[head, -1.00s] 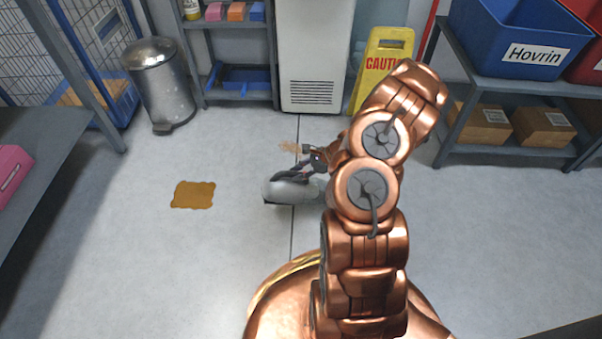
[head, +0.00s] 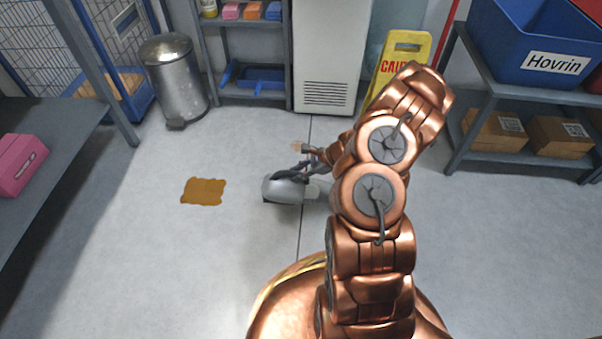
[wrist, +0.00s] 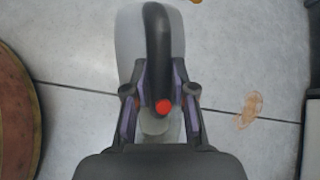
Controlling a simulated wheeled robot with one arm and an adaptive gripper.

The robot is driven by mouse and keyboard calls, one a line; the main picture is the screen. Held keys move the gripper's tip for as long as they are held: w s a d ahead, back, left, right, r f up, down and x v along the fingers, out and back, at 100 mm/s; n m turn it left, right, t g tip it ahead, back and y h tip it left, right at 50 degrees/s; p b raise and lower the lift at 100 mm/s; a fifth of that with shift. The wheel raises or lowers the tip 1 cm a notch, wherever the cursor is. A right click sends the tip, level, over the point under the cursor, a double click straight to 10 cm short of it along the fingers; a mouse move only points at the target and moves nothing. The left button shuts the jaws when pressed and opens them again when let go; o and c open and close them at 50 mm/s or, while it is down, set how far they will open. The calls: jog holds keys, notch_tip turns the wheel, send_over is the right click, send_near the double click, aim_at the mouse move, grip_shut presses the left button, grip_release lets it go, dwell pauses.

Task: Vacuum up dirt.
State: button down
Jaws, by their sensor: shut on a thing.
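A grey handheld vacuum (head: 283,190) with a dark handle is held low over the floor in the head view. My gripper (wrist: 161,108) is shut on its dark handle (wrist: 157,45), which has a red button; the grey body lies beneath it in the wrist view. A brown-orange dirt patch (head: 204,191) lies on the floor to the left of the vacuum. A fainter, lighter orange smear (wrist: 249,109) lies to the right of the gripper in the wrist view. In the head view this smear (head: 297,146) is partly hidden behind my gripper. Whether the vacuum touches the floor is unclear.
A metal trash can (head: 176,82) stands at the back left. A yellow caution sign (head: 402,52) stands behind my arm. Shelves (head: 470,160) with boxes are at the right, and a grey table (head: 40,140) is at the left. The floor around the dirt patch is clear.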

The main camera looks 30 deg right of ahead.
aim_at(286, 172)
jog(key=shift+w+a+r, duration=0.1)
jog(key=shift+w+a, duration=0.55)
jog(key=shift+a, duration=0.2)
jog(key=shift+w+a, duration=0.6)
jog(key=shift+a, duration=0.25)
jog(key=shift+r+p, duration=2.6)
jog(key=shift+r, duration=0.8)
